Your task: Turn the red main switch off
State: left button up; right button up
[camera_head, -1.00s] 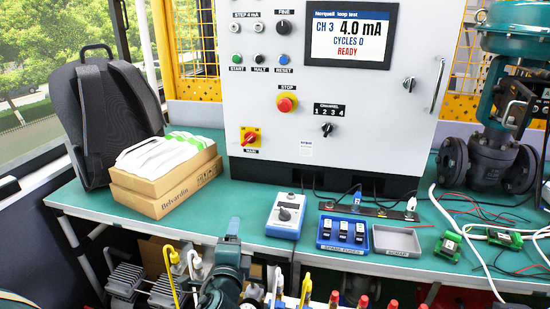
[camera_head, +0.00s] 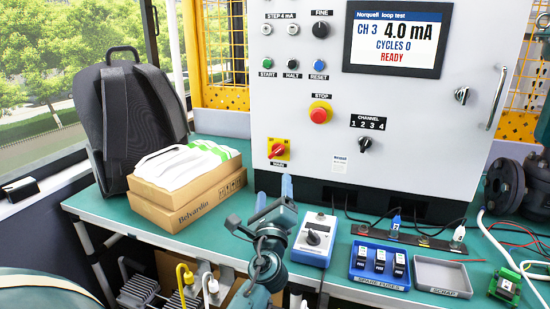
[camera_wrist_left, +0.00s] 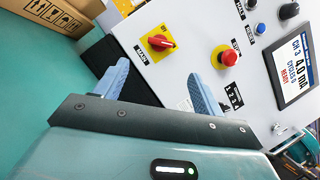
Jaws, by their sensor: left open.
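The red main switch (camera_head: 277,150) is a red rotary handle on a yellow plate, low at the left of the grey cabinet's front, labelled MAIN. It also shows in the left wrist view (camera_wrist_left: 160,42), ahead of the fingers and a little to the left of the gap between them. My left gripper (camera_head: 274,190) is below the switch in the head view, above the bench's front part, apart from the cabinet. Its two blue-grey fingers (camera_wrist_left: 155,85) are spread with nothing between them. My right gripper does not show.
The red STOP button (camera_head: 319,115) is right of the switch, with the black channel knob (camera_head: 365,144) beyond. A cardboard box (camera_head: 190,203) and black backpack (camera_head: 140,115) stand left. A calibrator (camera_head: 315,238), fuse tray (camera_head: 378,266) and scrap tray (camera_head: 452,277) lie on the bench.

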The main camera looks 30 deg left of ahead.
aim_at(277, 152)
pick_arm(q)
jog(key=x, duration=1.2)
jog(key=shift+c, duration=0.2)
jog(key=c, duration=1)
